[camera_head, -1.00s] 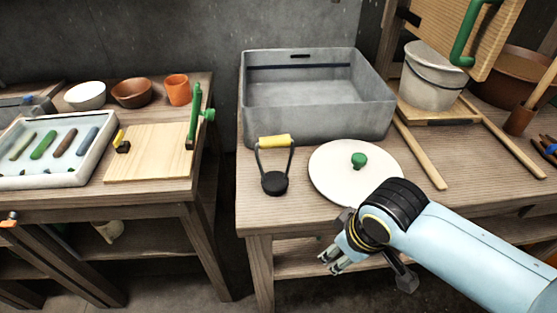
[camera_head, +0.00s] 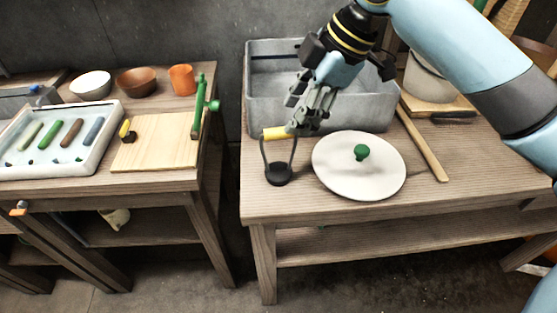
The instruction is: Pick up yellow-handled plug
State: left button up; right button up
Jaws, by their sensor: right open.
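The yellow-handled plug (camera_head: 279,173) stands upright near the left front of the right-hand table. It has a round black base, two thin dark side bars and a yellow crossbar handle (camera_head: 274,133) on top. My right gripper (camera_head: 295,128) is open, with its fingers pointing down at the right end of the yellow handle. The fingers overlap that end in the picture; I cannot tell whether they touch it. My left gripper is not in view.
A white round lid with a green knob (camera_head: 362,180) lies just right of the plug. A grey metal basin (camera_head: 262,110) stands behind it, partly hidden by my right arm. A gap separates the left table, with its wooden board (camera_head: 160,148) and tray (camera_head: 98,148).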

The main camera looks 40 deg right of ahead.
aim_at(283, 132)
jog(key=x, duration=0.6)
jog(key=shift+w+f, duration=0.2)
jog(key=shift+f, duration=0.15)
grip_shut()
